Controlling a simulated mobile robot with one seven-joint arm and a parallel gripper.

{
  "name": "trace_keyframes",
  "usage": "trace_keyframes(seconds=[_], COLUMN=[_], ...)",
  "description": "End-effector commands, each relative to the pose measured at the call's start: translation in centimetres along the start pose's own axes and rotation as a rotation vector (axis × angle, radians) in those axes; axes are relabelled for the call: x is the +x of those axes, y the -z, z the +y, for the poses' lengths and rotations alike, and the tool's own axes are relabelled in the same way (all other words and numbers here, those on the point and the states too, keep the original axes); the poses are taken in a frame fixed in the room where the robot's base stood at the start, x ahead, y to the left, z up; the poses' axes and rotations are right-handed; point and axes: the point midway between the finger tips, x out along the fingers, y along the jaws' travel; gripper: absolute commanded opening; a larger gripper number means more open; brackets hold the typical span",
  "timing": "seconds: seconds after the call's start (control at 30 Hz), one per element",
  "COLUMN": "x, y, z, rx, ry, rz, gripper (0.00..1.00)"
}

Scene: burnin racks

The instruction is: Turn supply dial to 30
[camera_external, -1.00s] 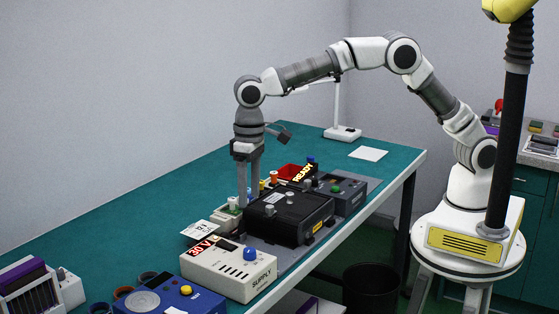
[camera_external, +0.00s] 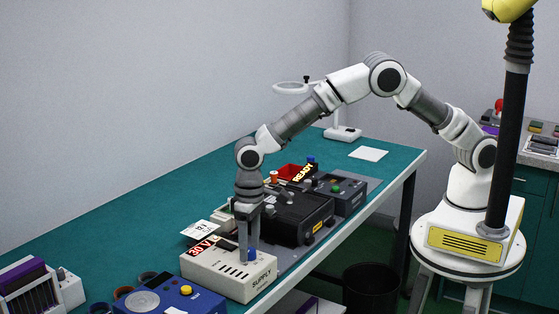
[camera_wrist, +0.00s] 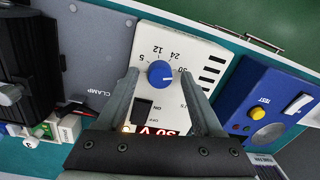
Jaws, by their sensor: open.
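The white supply box (camera_external: 215,277), labelled SUPPLY, sits on the bench's front part and fills the middle of the wrist view (camera_wrist: 190,45). Its blue dial (camera_wrist: 160,74) has numbers around it, including 5, 12 and 24; a number at its right is partly hidden. The dial's pointer setting is too small to read surely. A red display reading 30 V (camera_external: 201,247) stands at the box's back; in the wrist view it is partly covered by my gripper. My gripper (camera_wrist: 159,75) points down, open, with one finger on each side of the dial and small gaps visible.
A black clamp unit (camera_external: 290,215) stands behind the supply box. A blue box with a yellow button (camera_external: 186,290) is in front, left of it in the external view. A white card (camera_external: 206,229) lies beside the display.

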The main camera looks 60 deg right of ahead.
Motion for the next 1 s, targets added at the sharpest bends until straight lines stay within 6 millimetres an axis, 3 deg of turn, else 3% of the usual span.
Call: trace_keyframes(seconds=[0.1,0.47,1.0], x=[-0.01,-0.03,-0.08], y=[0.0,0.01,0.05], z=[0.0,-0.01,-0.06], rx=[0.0,0.0,-0.116], ry=[0.0,0.0,0.002], rz=[0.0,0.0,-0.005], gripper=[0.65,0.0,0.0])
